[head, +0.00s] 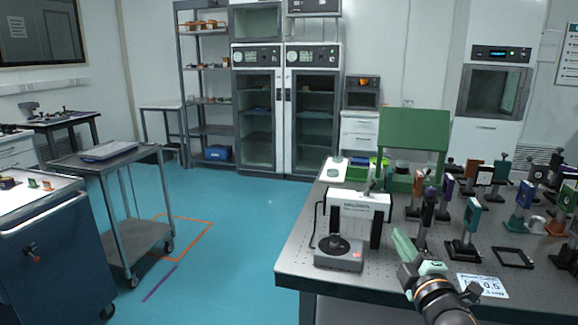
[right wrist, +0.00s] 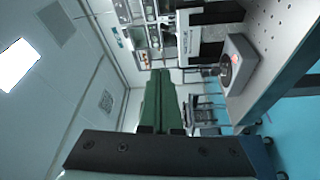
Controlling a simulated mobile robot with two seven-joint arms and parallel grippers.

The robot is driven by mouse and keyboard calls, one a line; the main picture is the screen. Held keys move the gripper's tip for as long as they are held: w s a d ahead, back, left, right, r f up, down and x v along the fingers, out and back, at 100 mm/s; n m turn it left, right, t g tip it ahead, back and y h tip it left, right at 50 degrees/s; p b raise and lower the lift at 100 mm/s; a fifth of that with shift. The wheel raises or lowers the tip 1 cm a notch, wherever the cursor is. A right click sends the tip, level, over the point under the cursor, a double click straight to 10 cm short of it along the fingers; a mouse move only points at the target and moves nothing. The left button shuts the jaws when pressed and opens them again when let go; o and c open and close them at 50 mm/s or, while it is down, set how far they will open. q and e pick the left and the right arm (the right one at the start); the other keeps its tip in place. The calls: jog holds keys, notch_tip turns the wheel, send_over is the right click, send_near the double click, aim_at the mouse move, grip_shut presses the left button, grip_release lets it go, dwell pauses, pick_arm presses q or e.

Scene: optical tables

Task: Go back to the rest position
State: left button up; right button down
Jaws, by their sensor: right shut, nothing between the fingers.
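My right gripper (head: 404,246) shows in the head view at the lower right, over the front part of the optical table (head: 300,254). Its green fingers are shut together with nothing between them. The right wrist view shows the same shut green fingers (right wrist: 160,100), with that picture turned sideways. Just left of the gripper stands a grey device with a round black plate (head: 338,255), apart from the fingers. It also shows in the right wrist view (right wrist: 238,66). My left gripper is not in the head view.
Optics mounts on posts (head: 465,235) crowd the table right of my gripper, with a white label card (head: 482,286) close by. A white panel with black handles (head: 358,205) stands behind the grey device. A grey cart (head: 130,205) stands left; blue floor between is open.

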jog(key=s+a+f+m+g+p, duration=0.25)
jog(key=s+f, duration=0.35)
jog(key=f, duration=0.4)
jog(key=s+a+f+m+g+p, duration=0.1)
jog(key=s+f+m+g+p, duration=0.2)
jog(key=s+f, duration=0.45)
pick_arm(q)
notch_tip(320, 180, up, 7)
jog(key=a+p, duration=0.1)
jog(key=p, duration=0.2)
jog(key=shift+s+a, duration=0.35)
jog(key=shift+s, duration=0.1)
pick_arm(e)
jog(key=s+a+f+m+g, duration=0.1)
jog(key=s+f+m, duration=0.3)
jog(key=s, duration=0.5)
jog(key=s+a+f+m+g+y, duration=0.1)
jog(key=s+f+m+g, duration=0.2)
jog(key=s+f, duration=0.6)
jog(key=shift+s+a+m, duration=0.2)
jog(key=shift+s+m, duration=0.25)
jog(key=shift+m, duration=0.4)
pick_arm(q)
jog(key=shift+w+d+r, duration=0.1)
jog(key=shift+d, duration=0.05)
pick_arm(e)
jog(key=shift+d, duration=0.15)
